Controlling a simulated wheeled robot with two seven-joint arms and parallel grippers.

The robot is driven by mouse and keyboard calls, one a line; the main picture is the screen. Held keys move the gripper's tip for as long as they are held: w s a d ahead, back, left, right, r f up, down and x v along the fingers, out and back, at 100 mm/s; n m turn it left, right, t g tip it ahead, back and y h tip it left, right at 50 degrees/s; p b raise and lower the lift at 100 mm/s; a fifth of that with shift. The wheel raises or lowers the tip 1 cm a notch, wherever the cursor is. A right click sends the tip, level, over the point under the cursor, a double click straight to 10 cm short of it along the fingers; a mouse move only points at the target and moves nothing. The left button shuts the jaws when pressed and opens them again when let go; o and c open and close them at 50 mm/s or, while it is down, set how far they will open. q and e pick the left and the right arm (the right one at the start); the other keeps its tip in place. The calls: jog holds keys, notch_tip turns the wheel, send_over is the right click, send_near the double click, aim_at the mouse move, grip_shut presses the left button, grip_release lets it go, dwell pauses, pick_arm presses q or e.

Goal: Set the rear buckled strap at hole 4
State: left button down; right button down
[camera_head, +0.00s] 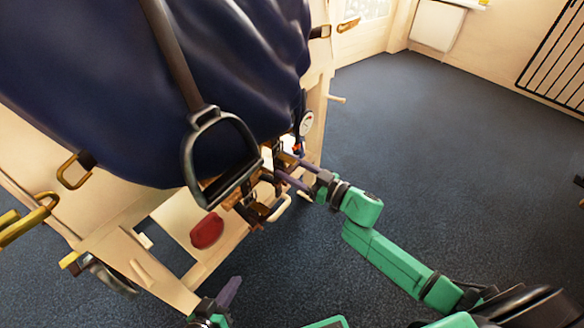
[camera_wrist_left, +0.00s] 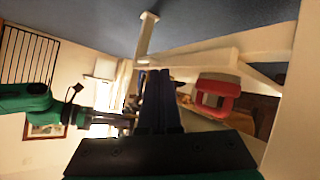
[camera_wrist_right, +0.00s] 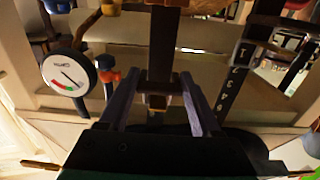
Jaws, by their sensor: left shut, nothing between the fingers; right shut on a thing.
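A dark blue saddle cover (camera_head: 200,60) lies over a wooden stand. My right gripper (camera_head: 285,170) is under the saddle's right edge, among straps and brass fittings. In the right wrist view, its purple fingers (camera_wrist_right: 160,88) are shut around a dark brown strap (camera_wrist_right: 163,45) with a small metal fitting at its lower end (camera_wrist_right: 156,101). A second black strap with light marks or holes (camera_wrist_right: 233,85) hangs to the right of the fingers. I cannot read which hole is engaged. My left gripper (camera_head: 229,291) is shut and empty, low in front of the stand; its fingers also show in the left wrist view (camera_wrist_left: 158,90).
A stirrup (camera_head: 215,158) hangs in front of the saddle, near my right gripper. A round gauge (camera_wrist_right: 68,73) is left of the fingers in the right wrist view. A red object (camera_head: 207,230) lies on the stand's lower shelf. Blue floor right of the stand is clear.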

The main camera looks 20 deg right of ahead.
jog(key=shift+r, duration=0.1)
jog(key=shift+c, duration=0.4)
grip_release()
pick_arm(q)
jog(key=s+a+r+g+y+p, duration=0.1)
jog(key=a+r+g+y+p, duration=0.2)
jog(key=a, duration=0.4)
jog(key=shift+s+a+r+m+g+p, duration=0.3)
jog(key=shift+g+p, duration=0.2)
jog(key=shift+g, duration=0.5)
pick_arm(e)
jog(key=v, duration=1.4)
jog(key=shift+s+d, duration=0.15)
jog(key=shift+s, duration=0.05)
pick_arm(q)
jog(key=shift+d, duration=0.1)
